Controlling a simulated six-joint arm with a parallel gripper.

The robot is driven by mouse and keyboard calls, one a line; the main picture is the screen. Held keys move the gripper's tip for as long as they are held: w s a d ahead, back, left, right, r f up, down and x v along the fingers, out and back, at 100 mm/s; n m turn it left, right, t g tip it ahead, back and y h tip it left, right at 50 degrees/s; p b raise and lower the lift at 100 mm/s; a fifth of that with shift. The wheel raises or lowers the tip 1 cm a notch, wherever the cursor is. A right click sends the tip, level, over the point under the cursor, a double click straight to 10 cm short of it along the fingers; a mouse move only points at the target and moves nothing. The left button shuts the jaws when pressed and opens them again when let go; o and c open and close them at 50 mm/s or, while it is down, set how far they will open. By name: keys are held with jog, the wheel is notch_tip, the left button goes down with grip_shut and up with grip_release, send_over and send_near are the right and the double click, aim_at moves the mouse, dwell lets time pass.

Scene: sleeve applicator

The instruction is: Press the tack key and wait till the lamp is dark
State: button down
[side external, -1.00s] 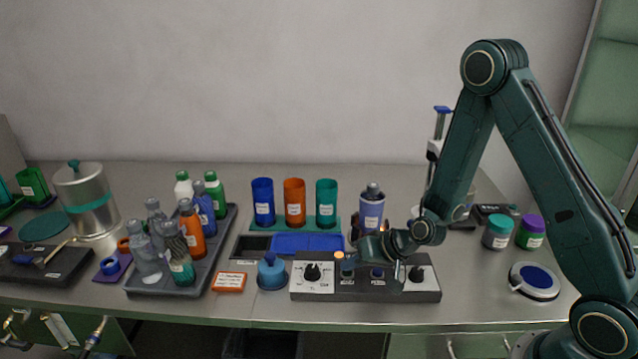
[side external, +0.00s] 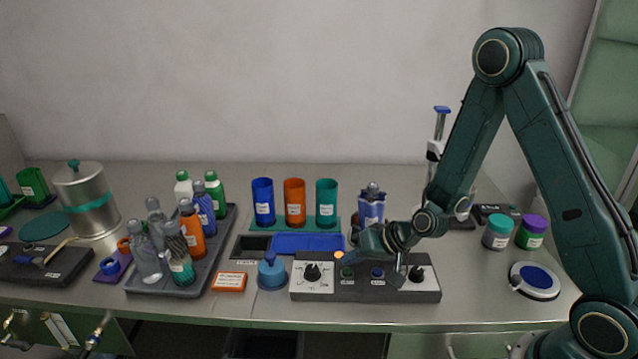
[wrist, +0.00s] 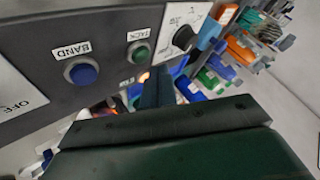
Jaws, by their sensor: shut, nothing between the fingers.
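The dark control box (side external: 366,290) stands at the bench front in the side view. Its green tack key (wrist: 139,52) and blue band key (wrist: 82,72) show clearly in the wrist view. The tack key (side external: 347,272) is also visible in the side view, just below the small lamp (side external: 339,256), which glows orange. In the wrist view an orange glow shows beside my fingers. My gripper (wrist: 157,78) is shut and empty, its tips close beside the tack key in that picture. Contact with the key cannot be told.
The box has a left knob (side external: 313,272) and a right knob (side external: 417,273). A blue round-based item (side external: 271,272) and an orange box (side external: 229,282) stand left of it. A blue-topped disc (side external: 535,280) lies right.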

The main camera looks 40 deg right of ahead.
aim_at(352, 272)
jog(key=shift+r, duration=2.4)
jog(key=shift+r, duration=0.1)
dwell(4.3)
jog(key=s+r+n+g+h, duration=0.15)
jog(key=s+r+n, duration=0.25)
jog(key=s+r, duration=0.75)
jog(key=s+r+h, duration=0.1)
jog(key=s+r, duration=0.3)
jog(key=s, duration=0.3)
jog(key=s+d+r+g, duration=0.1)
jog(key=s+r, duration=0.3)
jog(key=s, duration=0.3)
jog(key=shift+d+r+n+h, duration=0.2)
jog(key=shift+r+n+h, duration=0.15)
jog(key=shift+n, duration=0.05)
